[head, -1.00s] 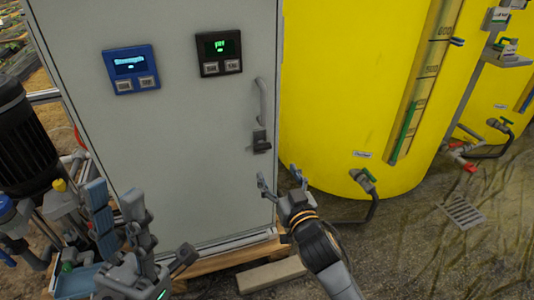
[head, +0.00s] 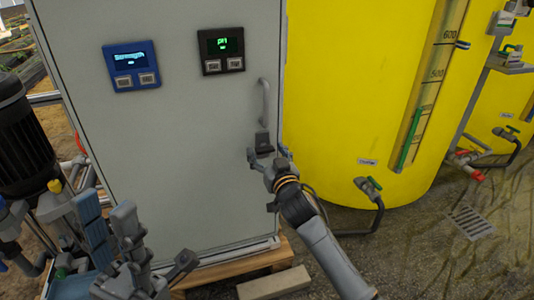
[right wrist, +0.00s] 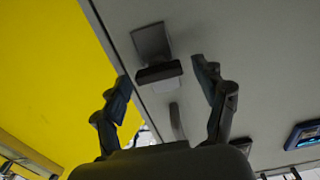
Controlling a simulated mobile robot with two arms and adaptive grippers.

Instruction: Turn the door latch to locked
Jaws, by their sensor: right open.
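The door latch (head: 263,143) is a small dark piece on a grey plate, low on the right edge of the grey cabinet door (head: 190,150). In the right wrist view the latch (right wrist: 156,58) shows its dark handle lying crosswise below the plate. My right gripper (head: 267,154) is open, just below the latch, with one finger to each side. In the right wrist view its fingers (right wrist: 160,78) are spread and empty; contact with the latch cannot be told. My left gripper (head: 140,252) is low at the left, away from the latch; its opening is unclear.
A fixed door handle (head: 264,101) is right above the latch. Displays (head: 132,66) are on the upper door. A black motor (head: 22,135) stands left.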

